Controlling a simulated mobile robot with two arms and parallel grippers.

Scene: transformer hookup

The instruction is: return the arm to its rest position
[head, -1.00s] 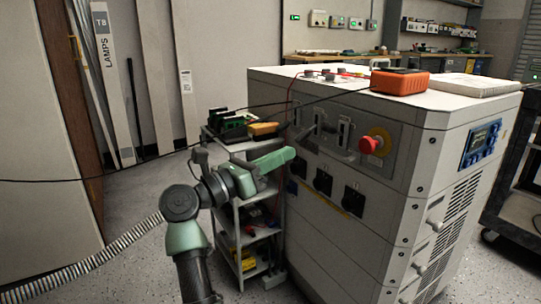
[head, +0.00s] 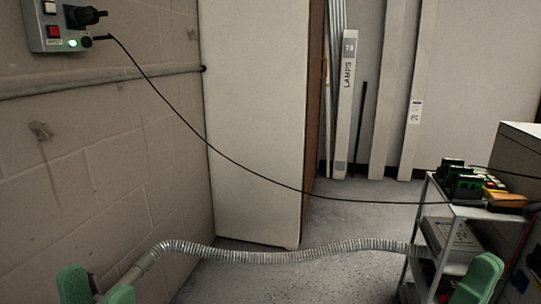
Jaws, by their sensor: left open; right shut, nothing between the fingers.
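My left gripper (head: 97,292) shows at the bottom left of the head view as two green fingers standing apart. It is open and nothing shows between them. My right gripper (head: 480,280) shows at the bottom right as a green shape, cut by the frame edge. It is shut with nothing seen in it, in front of the lower part of a shelf cart. The rest of both arms is out of view.
A black cable hangs from a wall switch box (head: 62,25) toward the cart, which carries green parts (head: 465,180). A white cabinet (head: 254,120) stands behind. Some floor is clear.

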